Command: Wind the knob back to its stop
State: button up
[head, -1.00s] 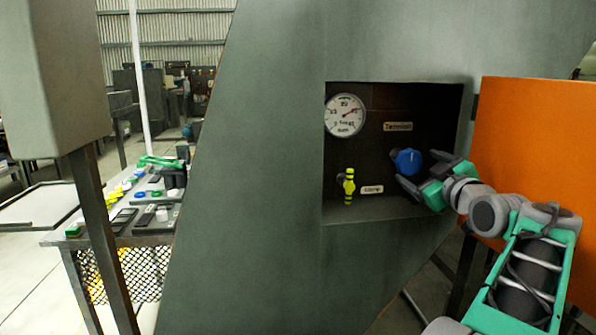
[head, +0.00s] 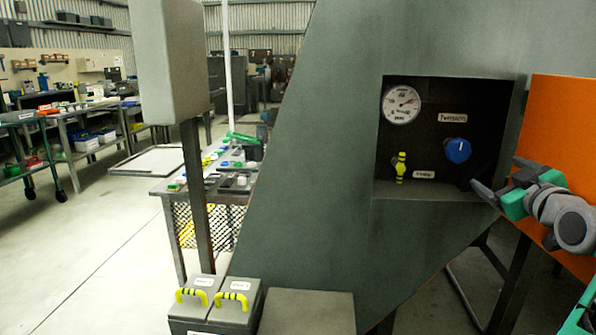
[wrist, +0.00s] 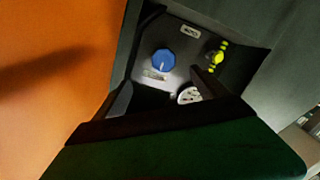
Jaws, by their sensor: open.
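The blue knob (head: 457,150) with a white pointer line sits on the dark panel of a recess in the green machine, beside a label that seems to read "Tension". In the wrist view the knob (wrist: 163,62) shows ahead between my finger tips, with clear space around it. My gripper (head: 494,183) is open and empty, at the right edge of the recess and apart from the knob.
An orange panel (head: 560,130) stands right of the recess, close behind my gripper. The recess has a ledge (head: 430,191) at its bottom. Two grey boxes with yellow handles (head: 214,297) stand at the lower left. A table with small parts (head: 215,185) is further left.

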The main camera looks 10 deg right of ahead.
jog(key=w+a+m+g+y+p, duration=0.1)
jog(key=w+a+g+y+p, duration=0.15)
jog(key=a+p, duration=0.7)
jog(key=w+a+m+g+y+p, duration=0.1)
jog(key=w+a+g+y+p, duration=0.15)
jog(key=a+p, duration=0.75)
jog(key=s+a+g+p, duration=0.2)
jog(key=s+a+p, duration=0.1)
jog(key=a, duration=0.4)
jog(key=s+a+g+p, duration=0.2)
jog(key=s+a+p, duration=0.1)
jog(key=a, duration=0.5)
jog(key=s+a+f+m+g+p, duration=0.1)
jog(key=s+a+g+p, duration=0.3)
jog(key=s, duration=0.8)
jog(key=shift+s+a+f+p, duration=0.35)
jog(key=shift+a+f+p, duration=0.25)
jog(key=shift+a+p, duration=0.45)
jog(key=shift+a, duration=0.15)
